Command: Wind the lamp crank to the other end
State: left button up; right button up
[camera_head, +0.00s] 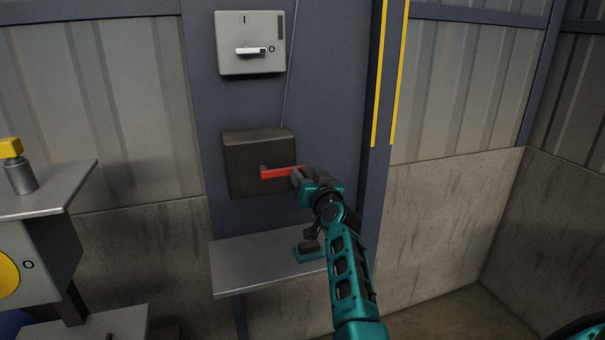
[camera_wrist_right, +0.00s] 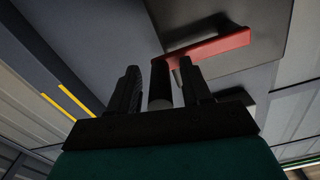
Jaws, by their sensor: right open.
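The lamp crank has a red arm (camera_head: 278,173) on the front of a dark brown box (camera_head: 245,150) mounted on the blue-grey column. In the head view the arm lies nearly level, from its hub at left to my gripper at right. My right gripper (camera_head: 301,175) is at the crank's outer end. In the right wrist view, the red arm (camera_wrist_right: 215,48) shows above the fingers, and its dark round handle (camera_wrist_right: 159,85) stands between the open fingers of the right gripper (camera_wrist_right: 160,72). Gaps seem to show beside the handle. My left gripper is not identifiable.
A grey switch box (camera_head: 250,50) with a white lever is above the crank box, and a thin cable runs beside it. A metal shelf (camera_head: 245,265) juts out below. A side table (camera_head: 60,185) with a yellow-topped cylinder (camera_head: 20,170) stands at left.

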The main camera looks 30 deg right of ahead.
jog(key=shift+c, duration=0.3)
grip_shut()
dwell(0.3)
jog(key=shift+r, duration=0.1)
